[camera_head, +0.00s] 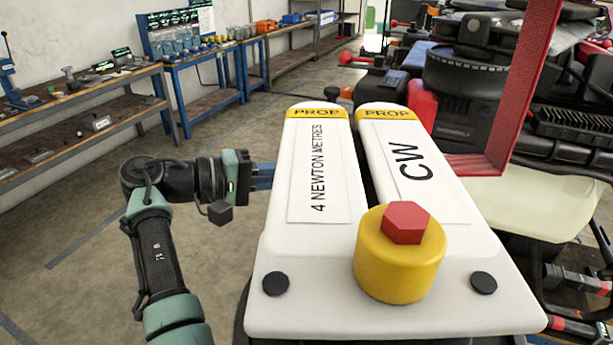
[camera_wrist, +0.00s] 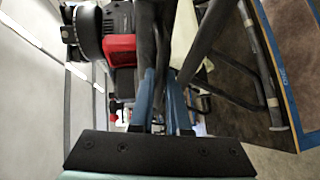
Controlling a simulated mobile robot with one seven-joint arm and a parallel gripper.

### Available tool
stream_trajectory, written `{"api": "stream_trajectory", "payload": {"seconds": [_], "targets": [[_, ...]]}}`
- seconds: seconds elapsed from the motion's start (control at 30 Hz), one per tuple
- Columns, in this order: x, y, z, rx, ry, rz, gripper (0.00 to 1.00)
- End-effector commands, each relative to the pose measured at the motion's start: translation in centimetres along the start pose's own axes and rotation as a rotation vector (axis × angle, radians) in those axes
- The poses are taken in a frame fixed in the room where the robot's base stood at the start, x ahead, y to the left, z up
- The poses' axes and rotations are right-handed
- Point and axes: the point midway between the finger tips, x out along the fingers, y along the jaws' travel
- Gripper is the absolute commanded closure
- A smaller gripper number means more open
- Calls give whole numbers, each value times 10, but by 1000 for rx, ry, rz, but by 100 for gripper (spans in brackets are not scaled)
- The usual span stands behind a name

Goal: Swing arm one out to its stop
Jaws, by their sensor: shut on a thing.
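My gripper (camera_head: 263,176) reaches in from the left in the head view, its blue fingers passing behind the left white slab; their tips are hidden there. In the wrist view my gripper (camera_wrist: 161,75) has its blue fingers close together around a dark tube-like part (camera_wrist: 165,35). I cannot tell whether this is arm one; no label shows on it. The drone-like black machine (camera_head: 470,95), with red parts, stands at the right; much of it is hidden. A black round unit with a red block (camera_wrist: 120,50) shows in the wrist view.
Two white slabs marked PROP (camera_head: 318,150) and CW (camera_head: 412,165), with a yellow cylinder (camera_head: 398,268) topped by a red hexagon, fill the foreground. A red frame (camera_head: 522,85) rises at right. Benches (camera_head: 200,62) line the left wall, with open floor (camera_head: 90,215) before them.

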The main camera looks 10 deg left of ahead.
Motion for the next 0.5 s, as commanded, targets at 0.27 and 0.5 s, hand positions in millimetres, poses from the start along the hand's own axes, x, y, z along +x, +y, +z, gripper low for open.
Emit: {"api": "stream_trajectory", "payload": {"seconds": [0.27, 0.5], "targets": [[-4, 0, -3, 1, 9, 1, 100], [-4, 0, -3, 1, 9, 2, 83]]}}
